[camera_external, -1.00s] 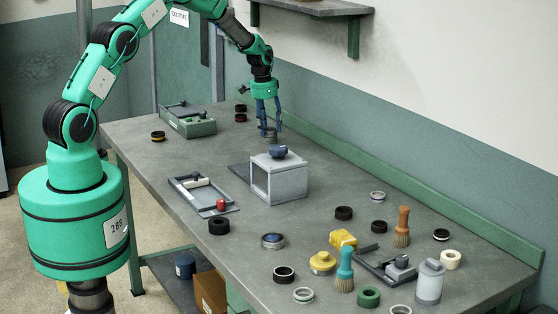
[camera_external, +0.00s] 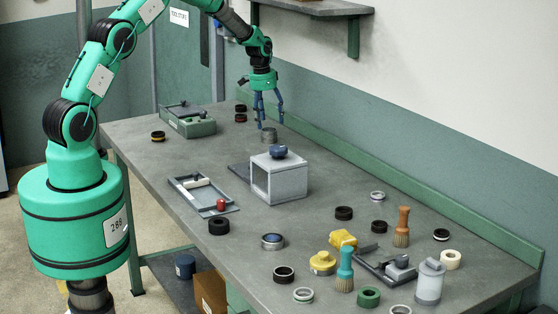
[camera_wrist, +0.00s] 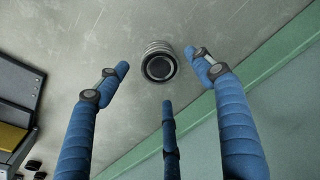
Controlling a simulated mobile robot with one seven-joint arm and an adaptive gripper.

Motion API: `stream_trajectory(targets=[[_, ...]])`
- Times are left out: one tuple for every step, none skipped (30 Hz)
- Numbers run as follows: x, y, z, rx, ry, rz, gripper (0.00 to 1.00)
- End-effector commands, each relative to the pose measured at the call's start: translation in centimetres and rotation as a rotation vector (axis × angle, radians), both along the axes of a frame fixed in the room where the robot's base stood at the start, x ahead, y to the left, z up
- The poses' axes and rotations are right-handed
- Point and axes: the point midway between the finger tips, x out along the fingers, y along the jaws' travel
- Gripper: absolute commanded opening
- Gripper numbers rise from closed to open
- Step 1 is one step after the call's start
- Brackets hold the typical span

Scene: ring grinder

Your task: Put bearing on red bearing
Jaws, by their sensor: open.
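A grey ridged metal bearing (camera_external: 269,134) stands on the table towards its far end, behind the grey box. It also shows in the wrist view (camera_wrist: 158,62), where its side has several ridges, like stacked rings. I cannot tell whether it is one piece or a stack. My gripper (camera_external: 269,121) is open just above it, with the blue fingers spread around it and apart from it. In the wrist view the gripper (camera_wrist: 158,76) holds nothing. I cannot make out a clearly red bearing; two dark reddish rings (camera_external: 240,118) lie to the left of my gripper.
A grey open box (camera_external: 288,184) with a blue knob on top stands in front of the bearing. A green case (camera_external: 189,125) is to the left, and a shallow tray (camera_external: 203,194) nearer. Rings, brushes and a canister (camera_external: 430,281) crowd the near right. A green rail (camera_wrist: 250,60) borders the wall.

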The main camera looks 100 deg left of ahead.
Motion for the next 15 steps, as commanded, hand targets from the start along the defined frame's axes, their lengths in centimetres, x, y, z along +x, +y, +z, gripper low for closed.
stream_trajectory(targets=[[-0.1,0.0,1.0,0.002,-0.001,0.0,0.67],[-0.1,0.0,1.5,0.003,-0.002,0.0,0.67],[-0.2,-0.1,2.2,0.002,-0.001,0.0,0.67],[-0.2,-0.2,2.7,0.001,0.0,0.0,0.67],[-0.3,-0.2,3.2,0.001,0.0,0.0,0.67],[-0.3,-0.2,3.9,0.002,-0.001,0.0,0.67],[-0.4,-0.3,4.4,0.002,-0.001,0.0,0.67],[-0.4,-0.3,4.8,0.002,-0.001,0.0,0.67],[-0.5,-0.4,5.4,0.001,-0.001,0.0,0.67],[-0.5,-0.4,5.8,0.001,-0.001,0.0,0.67],[-0.6,-0.4,6.2,0.001,0.0,0.0,0.67],[-0.6,-0.5,6.8,0.001,0.0,0.0,0.67],[-0.6,-0.5,7.1,0.001,0.0,0.0,0.67],[-0.7,-0.5,7.4,0.001,-0.001,0.0,0.67],[-0.7,-0.6,7.7,0.0,0.0,0.0,0.67]])
